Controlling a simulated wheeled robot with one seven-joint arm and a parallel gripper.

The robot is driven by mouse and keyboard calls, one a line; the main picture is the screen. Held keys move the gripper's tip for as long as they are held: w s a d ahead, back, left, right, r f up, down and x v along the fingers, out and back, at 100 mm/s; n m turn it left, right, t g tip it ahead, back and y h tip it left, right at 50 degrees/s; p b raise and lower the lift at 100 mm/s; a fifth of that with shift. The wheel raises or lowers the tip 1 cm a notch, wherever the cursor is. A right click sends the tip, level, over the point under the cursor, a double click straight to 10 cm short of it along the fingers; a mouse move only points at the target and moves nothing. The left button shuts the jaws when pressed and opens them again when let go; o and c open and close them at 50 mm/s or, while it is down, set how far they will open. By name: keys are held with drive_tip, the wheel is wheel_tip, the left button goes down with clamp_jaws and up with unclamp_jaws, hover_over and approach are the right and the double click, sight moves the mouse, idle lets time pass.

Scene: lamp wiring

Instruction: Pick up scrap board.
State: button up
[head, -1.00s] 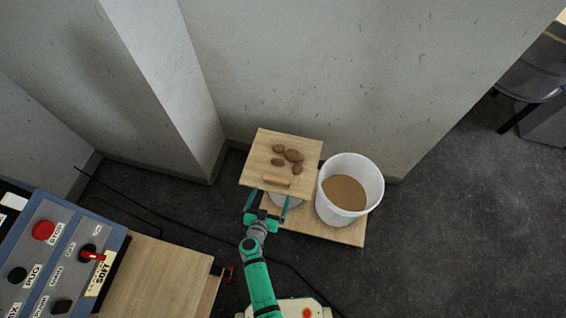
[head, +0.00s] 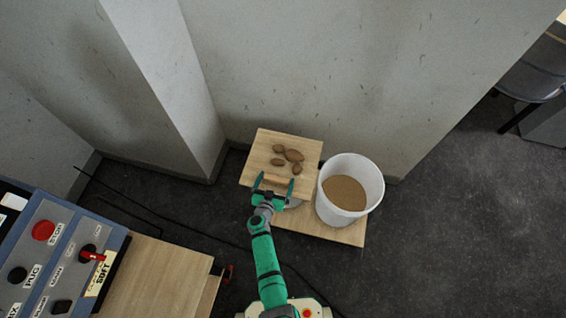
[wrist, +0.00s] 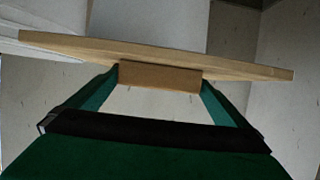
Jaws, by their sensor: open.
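The scrap board (head: 259,152) is a square, light wooden board in the head view, with several brown lumps (head: 293,156) on top. It rests raised above a lower wooden platform, on a support mostly hidden under it. A wooden handle block (wrist: 160,76) is at its near edge. My gripper (head: 274,180) is open at that near edge, its green fingers on either side of the block. In the wrist view my gripper (wrist: 160,88) has the block between its fingertips, and the board (wrist: 235,66) shows edge-on. I cannot tell whether the fingers touch the block.
A white bucket (head: 372,190) of brown material stands right of the board on the lower platform (head: 345,236). A control panel (head: 60,250) and wooden bench (head: 155,280) are at lower left. Walls stand close behind the board. Dark cables cross the floor.

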drive_tip(key=c, duration=1.2)
drive_tip(key=shift+r, duration=0.1)
